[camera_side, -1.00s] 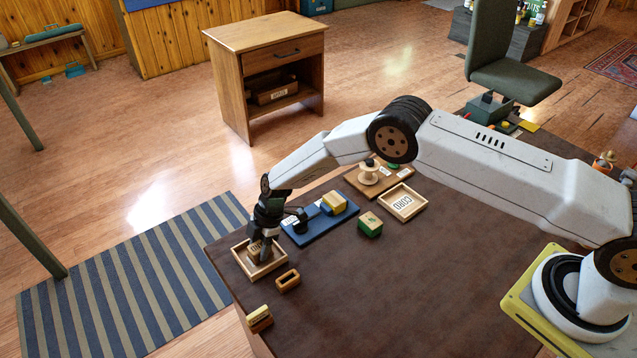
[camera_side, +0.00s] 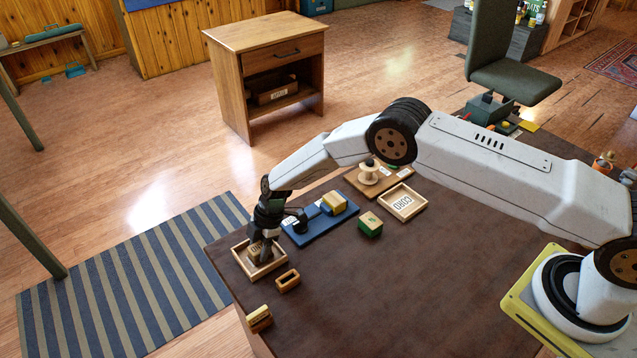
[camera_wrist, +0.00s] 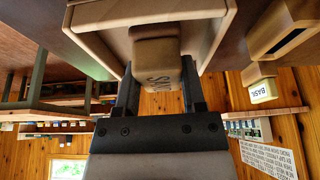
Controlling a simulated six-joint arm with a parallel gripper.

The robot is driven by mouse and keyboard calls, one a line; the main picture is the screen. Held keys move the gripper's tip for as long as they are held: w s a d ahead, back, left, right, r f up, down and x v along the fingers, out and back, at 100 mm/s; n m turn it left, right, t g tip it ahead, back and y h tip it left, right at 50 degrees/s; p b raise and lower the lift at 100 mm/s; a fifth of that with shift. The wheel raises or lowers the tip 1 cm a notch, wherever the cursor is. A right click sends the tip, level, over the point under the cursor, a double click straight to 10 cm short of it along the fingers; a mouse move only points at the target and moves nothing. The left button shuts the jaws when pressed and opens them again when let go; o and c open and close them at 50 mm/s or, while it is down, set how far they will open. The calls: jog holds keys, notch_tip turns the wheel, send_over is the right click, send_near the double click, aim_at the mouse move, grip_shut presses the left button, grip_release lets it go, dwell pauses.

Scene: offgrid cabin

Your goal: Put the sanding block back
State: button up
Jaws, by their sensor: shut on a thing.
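A small wooden block (camera_side: 255,251), with dark letters that seem to start "SA", is in the square light-wood tray (camera_side: 278,268) at the table's left corner. My gripper (camera_side: 267,254) points down into this tray and is shut on the block. In the wrist view the block (camera_wrist: 158,66) sits between the two dark fingers of my gripper (camera_wrist: 160,92). The tray rim (camera_wrist: 222,40) surrounds it there. I cannot tell whether the block rests on the tray floor; its underside is hidden.
A small wooden piece with an opening (camera_side: 288,281) and a labelled block (camera_side: 259,318) lie near the tray. A blue board (camera_side: 318,228) holding a yellow-topped block, a green block (camera_side: 369,224) and a CORD tray (camera_side: 421,204) are to the right. The tabletop's middle is clear.

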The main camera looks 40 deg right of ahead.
jog(key=shift+f, duration=0.1)
jog(key=o, duration=1.2)
notch_tip(320, 180, up, 2)
notch_tip(320, 180, up, 12)
jog(key=d+f+m+t, duration=0.1)
jog(key=d+m, duration=0.1)
jog(key=d, duration=0.6)
jog(key=w+d+f+m+t, duration=0.1)
jog(key=d+f+m, duration=0.1)
jog(key=d, duration=0.6)
jog(key=d+f+m+t+h, duration=0.1)
jog(key=d+m, duration=0.3)
jog(key=d, duration=0.4)
jog(key=shift+w+f, duration=0.15)
jog(key=shift+w, duration=0.2)
jog(key=shift+s+d+f+m, duration=0.1)
jog(key=shift+d+m, duration=0.15)
jog(key=shift+d, duration=0.35)
jog(key=shift+s+d+f+m, duration=0.1)
jog(key=shift+d+m, duration=0.15)
jog(key=shift+d, duration=0.3)
